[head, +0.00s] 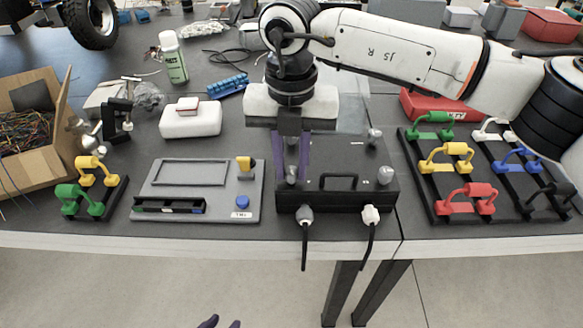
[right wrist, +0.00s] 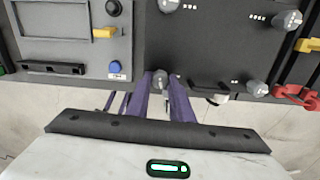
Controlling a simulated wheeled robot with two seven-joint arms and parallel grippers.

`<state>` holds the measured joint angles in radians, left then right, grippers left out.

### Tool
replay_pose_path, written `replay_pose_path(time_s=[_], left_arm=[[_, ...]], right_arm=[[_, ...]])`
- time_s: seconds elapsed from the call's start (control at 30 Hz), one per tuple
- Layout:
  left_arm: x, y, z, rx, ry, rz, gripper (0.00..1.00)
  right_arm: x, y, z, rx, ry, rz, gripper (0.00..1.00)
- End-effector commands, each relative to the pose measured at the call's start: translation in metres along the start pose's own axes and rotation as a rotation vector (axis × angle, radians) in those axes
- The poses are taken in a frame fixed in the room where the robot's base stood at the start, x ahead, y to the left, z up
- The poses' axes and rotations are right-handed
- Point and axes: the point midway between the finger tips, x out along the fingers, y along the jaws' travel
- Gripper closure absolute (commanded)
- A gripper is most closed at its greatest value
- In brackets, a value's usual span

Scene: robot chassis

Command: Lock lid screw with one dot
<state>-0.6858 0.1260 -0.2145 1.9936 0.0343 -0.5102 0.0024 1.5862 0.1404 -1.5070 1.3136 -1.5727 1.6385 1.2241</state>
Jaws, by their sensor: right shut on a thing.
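The black box (head: 340,199) has a lid with a grey screw knob near each corner. My right gripper (head: 291,176) points down over the box's front-left corner. Its purple fingers are shut on the grey front-left lid screw (right wrist: 160,79), one on each side.
A grey panel (head: 225,204) with a yellow handle and blue button lies left of the box. Racks with coloured handles (head: 462,215) stand at the right. Two cable plugs (head: 371,214) stick out of the box's front, near the table edge.

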Motion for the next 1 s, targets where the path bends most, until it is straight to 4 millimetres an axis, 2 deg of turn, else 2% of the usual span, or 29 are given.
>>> replay_pose_path(time_s=[0.4,1.0], left_arm=[[0.0056,0.0017,0.0015,-0.003,0.012,0.005,0.69],[0.0054,0.0009,0.0058,-0.001,0.005,0.005,0.69]], right_arm=[[-0.0005,0.0005,0.0006,0.211,-0.002,0.001,1.0],[-0.0011,0.0005,0.0006,0.249,-0.002,0.002,1.0]])
